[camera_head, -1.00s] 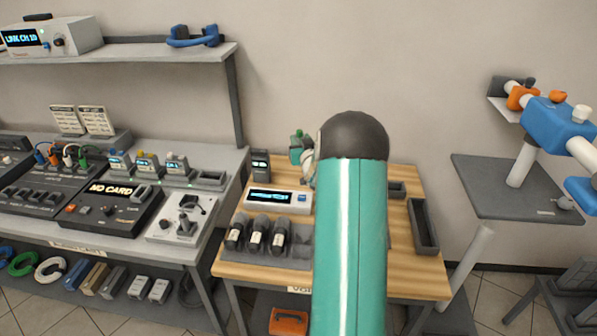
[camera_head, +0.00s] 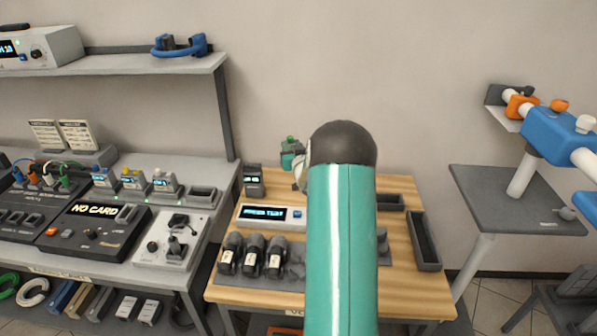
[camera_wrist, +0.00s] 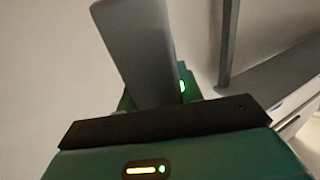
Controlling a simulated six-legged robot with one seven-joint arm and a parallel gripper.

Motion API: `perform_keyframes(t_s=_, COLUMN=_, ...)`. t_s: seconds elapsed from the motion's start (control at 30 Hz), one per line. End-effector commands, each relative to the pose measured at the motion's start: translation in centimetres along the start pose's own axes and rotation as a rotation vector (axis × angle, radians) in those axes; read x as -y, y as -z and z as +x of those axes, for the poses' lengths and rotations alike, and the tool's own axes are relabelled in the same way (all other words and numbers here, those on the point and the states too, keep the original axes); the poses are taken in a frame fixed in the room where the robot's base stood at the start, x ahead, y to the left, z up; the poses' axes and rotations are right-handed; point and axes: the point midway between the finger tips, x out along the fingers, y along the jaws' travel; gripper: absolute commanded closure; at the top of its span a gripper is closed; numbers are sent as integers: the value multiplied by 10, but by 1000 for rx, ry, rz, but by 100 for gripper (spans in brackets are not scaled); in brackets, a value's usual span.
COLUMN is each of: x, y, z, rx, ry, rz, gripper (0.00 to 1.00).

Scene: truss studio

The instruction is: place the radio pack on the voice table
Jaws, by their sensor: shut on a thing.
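The wood-topped table (camera_head: 395,290) stands in the middle of the head view; I take it for the voice table, its front label being mostly cut off or covered. My teal arm hides much of its middle. Behind the arm, a small teal part with green spots (camera_head: 291,152) shows over the table's back edge. In the wrist view a plain grey slab (camera_wrist: 140,50) rises from my gripper, with a green part and a green light behind it. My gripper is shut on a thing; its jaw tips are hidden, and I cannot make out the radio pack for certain.
A dark upright device (camera_head: 254,182), a white display unit (camera_head: 270,217) and several dark handsets (camera_head: 251,257) occupy the table's left side. Dark trays (camera_head: 426,240) lie at its right. Bare wood shows between them. A crowded grey bench is left; a grey stand (camera_head: 505,195) is right.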

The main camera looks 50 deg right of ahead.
Motion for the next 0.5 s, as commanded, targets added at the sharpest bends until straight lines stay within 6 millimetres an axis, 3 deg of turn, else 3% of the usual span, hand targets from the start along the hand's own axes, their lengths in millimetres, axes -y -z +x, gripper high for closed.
perform_keyframes(t_s=0.3, x=-43, y=-32, z=58, rx=-2, ry=-2, rz=-1, gripper=96)
perform_keyframes(t_s=0.5, x=-60, y=-66, z=80, rx=0, ry=-2, rz=0, gripper=96)
